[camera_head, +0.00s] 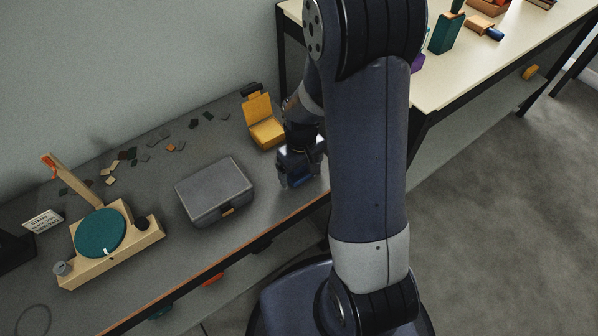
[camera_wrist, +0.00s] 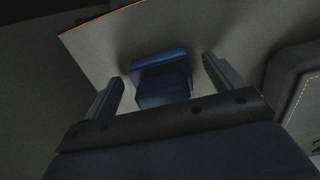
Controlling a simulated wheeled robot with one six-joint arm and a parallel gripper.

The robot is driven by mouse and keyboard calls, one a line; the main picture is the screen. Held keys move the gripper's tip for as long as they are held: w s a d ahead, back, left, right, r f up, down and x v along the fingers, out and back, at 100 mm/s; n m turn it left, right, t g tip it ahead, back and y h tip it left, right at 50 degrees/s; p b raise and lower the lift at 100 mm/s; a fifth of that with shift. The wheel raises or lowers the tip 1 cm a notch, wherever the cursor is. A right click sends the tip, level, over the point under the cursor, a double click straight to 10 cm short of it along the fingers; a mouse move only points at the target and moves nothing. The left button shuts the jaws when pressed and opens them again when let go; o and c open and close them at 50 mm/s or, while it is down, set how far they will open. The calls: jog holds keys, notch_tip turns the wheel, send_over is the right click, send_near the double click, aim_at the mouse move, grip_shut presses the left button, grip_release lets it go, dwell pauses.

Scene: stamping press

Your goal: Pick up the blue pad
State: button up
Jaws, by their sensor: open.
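The blue pad (camera_wrist: 162,88) shows in the wrist view as a dark blue block with a second slab-like part along its far side, on the grey bench top. My gripper (camera_wrist: 163,70) is open, with one finger to the left of the pad and the other to the right. Gaps show between the pad and both fingers; I cannot tell the height between them. The pad's near side is hidden behind the gripper body. In the head view my gripper (camera_head: 301,162) is low over the right end of the bench, with a bit of blue just below it.
A grey closed case (camera_head: 214,190) stands left of my gripper. An open yellow box (camera_head: 263,122) stands close behind it. A wooden press with a teal disc (camera_head: 100,233) is further left. Small tiles (camera_head: 135,155) lie scattered at the back. The bench's front edge is near.

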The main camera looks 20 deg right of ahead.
jog(key=shift+c, duration=0.6)
jog(key=c, duration=1)
notch_tip(320, 180, up, 10)
jog(key=p, duration=0.3)
jog(key=shift+c, duration=0.2)
jog(key=o, duration=0.5)
jog(key=c, duration=0.3)
jog(key=w+r+m, duration=0.2)
jog(key=w+m, duration=0.2)
jog(key=w, duration=0.4)
notch_tip(320, 180, up, 9)
jog(key=s+p, duration=0.2)
jog(key=p, duration=1.7)
jog(key=shift+a, duration=0.15)
